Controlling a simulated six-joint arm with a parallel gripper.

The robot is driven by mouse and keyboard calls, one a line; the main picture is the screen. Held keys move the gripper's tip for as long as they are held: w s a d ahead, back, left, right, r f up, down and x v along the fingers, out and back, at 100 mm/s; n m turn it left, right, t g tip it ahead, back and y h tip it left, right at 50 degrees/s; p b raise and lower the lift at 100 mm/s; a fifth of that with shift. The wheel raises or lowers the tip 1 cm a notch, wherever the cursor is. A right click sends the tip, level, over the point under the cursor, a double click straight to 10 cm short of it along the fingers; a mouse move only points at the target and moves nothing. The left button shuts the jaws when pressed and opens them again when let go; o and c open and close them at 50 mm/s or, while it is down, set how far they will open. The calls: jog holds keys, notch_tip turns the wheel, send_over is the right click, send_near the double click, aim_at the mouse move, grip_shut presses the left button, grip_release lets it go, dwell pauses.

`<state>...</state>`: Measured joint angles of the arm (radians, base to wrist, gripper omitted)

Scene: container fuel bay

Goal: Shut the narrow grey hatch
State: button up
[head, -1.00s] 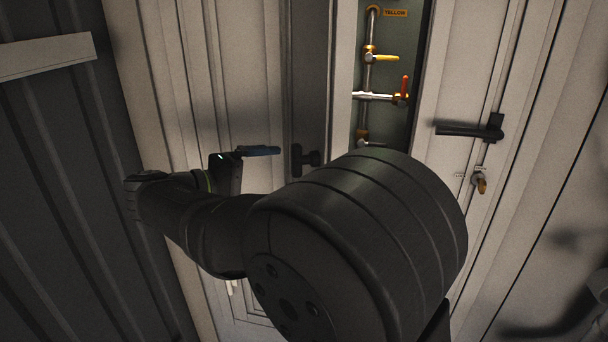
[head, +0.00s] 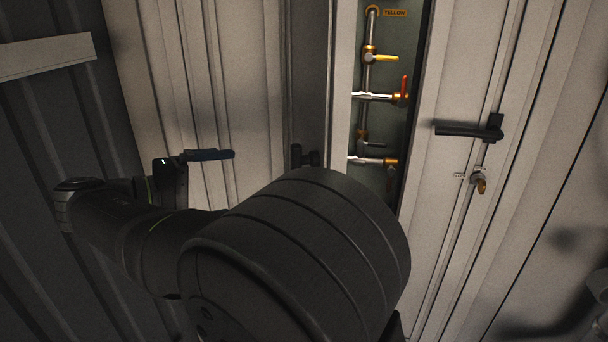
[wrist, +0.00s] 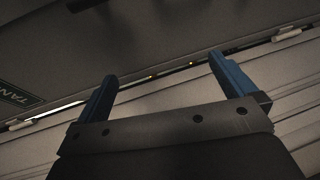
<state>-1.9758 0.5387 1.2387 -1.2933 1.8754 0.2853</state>
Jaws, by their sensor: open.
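The narrow grey hatch (head: 308,75) appears in the head view as a dark, steeply angled strip beside the bay opening (head: 385,135). It stands open, with pipes and valves visible to its right. A dark knob (head: 305,156) sits on it. My gripper (head: 230,154) is left of the knob and apart from it in the head view. In the wrist view, my gripper (wrist: 168,72) has its two blue fingers wide apart with nothing between them. A dark panel (wrist: 150,40) with a partly cut-off label, probably the hatch, lies beyond the fingertips. My arm hides the hatch's lower part.
A pale door (head: 460,75) at right carries a black lever handle (head: 470,130) and a brass-coloured lock (head: 480,183). Yellow (head: 384,58) and red (head: 404,86) valve levers are inside the bay. A dark corrugated wall (head: 50,130) stands at left.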

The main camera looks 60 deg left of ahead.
jog(key=shift+s+r, duration=0.1)
jog(key=shift+s, duration=0.3)
